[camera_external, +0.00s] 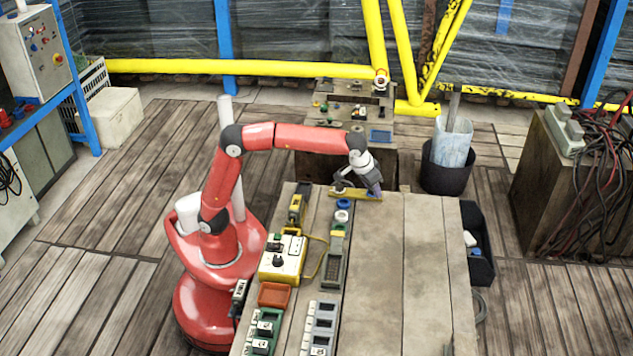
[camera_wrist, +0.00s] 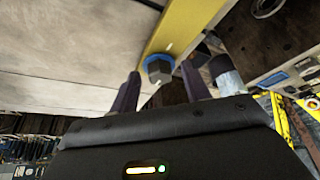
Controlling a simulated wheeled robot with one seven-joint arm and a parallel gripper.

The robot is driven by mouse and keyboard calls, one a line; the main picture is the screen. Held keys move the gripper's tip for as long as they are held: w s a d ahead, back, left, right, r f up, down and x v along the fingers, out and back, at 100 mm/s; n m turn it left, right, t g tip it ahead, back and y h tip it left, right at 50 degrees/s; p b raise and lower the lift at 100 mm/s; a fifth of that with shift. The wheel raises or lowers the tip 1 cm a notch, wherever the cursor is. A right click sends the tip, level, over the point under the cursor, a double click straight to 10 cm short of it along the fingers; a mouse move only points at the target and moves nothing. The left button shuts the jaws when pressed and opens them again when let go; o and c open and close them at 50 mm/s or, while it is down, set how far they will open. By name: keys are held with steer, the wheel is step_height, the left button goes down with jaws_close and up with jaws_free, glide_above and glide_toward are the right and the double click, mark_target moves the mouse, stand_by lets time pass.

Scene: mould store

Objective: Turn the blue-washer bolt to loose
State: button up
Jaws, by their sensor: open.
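The blue-washer bolt (camera_wrist: 160,66) shows in the wrist view as a grey hex head with a blue ring under it. It sits on a yellow bar (camera_wrist: 178,28). My gripper (camera_wrist: 160,84) is open, with one dark finger to the left of the bolt head and one to the right. A gap shows on the left side; I cannot tell whether the right finger touches the head. In the external view my gripper (camera_external: 374,190) points down at the right part of the yellow bar (camera_external: 345,194), at the table's far edge. The bolt is hard to make out there.
The wooden table (camera_external: 420,270) is bare on its right half. A yellow control box (camera_external: 281,258), an orange tray (camera_external: 274,295) and several small devices line its left side. A cluttered bench (camera_external: 345,118) stands behind. A dark bin (camera_external: 447,176) stands beyond the table's far right corner.

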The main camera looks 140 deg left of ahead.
steer(key=m+t, duration=0.1)
steer(key=m, duration=0.3)
steer(key=shift+s+t+h, duration=0.2)
steer(key=shift+t+h, duration=0.1)
steer(key=shift+t, duration=0.1)
steer(key=m+t+h+b, duration=0.1)
steer(key=m, duration=0.3)
steer(key=shift+a+f+b, duration=0.1)
steer(key=shift+a+b, duration=0.05)
steer(key=shift+b, duration=0.2)
steer(key=m+t+h, duration=0.1)
steer(key=m, duration=0.3)
steer(key=shift+s+a+m+b, duration=0.1)
steer(key=shift+m+b, duration=0.2)
steer(key=shift+b, duration=0.05)
steer(key=m+h, duration=0.1)
steer(key=m, duration=0.2)
steer(key=shift+a+m+h, duration=0.15)
steer(key=shift+m+h, duration=0.25)
steer(key=w+r+p+v, duration=0.1)
steer(key=w+v, duration=0.1)
steer(key=v, duration=1.1)
steer(key=w+d+r, duration=0.1)
steer(key=d, duration=1.3)
steer(key=w+d+r, duration=0.1)
steer(key=d+r, duration=0.1)
steer(key=d, duration=1.3)
steer(key=shift+w+b, duration=0.3)
steer(key=shift+b, duration=0.1)
